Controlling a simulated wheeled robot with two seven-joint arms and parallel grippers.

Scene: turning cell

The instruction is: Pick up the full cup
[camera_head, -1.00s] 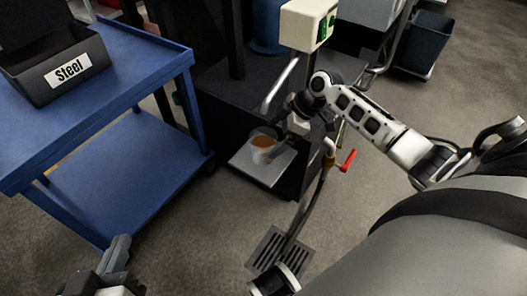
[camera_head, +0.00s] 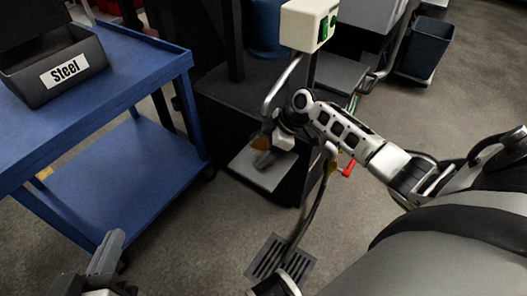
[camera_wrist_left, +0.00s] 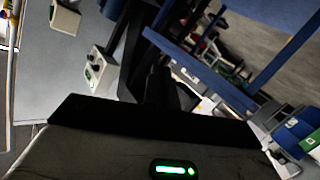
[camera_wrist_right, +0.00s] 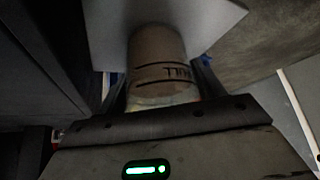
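The cup (camera_wrist_right: 160,62) stands on a light plate (camera_wrist_right: 105,35) in the right wrist view, with dark lines and partly readable lettering on its side. In the head view its brown contents (camera_head: 259,143) show, and my right gripper hides most of the rest. My right gripper (camera_head: 264,157) is low at the plate, its fingers on either side of the cup. The fingers look open around it; whether they touch it is hard to tell. My left gripper (camera_head: 107,250) is shut and empty at the lower left, away from the cup.
A pale box (camera_head: 309,22) on a post rises behind the plate. A red-handled valve (camera_head: 348,168) and hose are right of it. A floor drain (camera_head: 279,258) lies in front.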

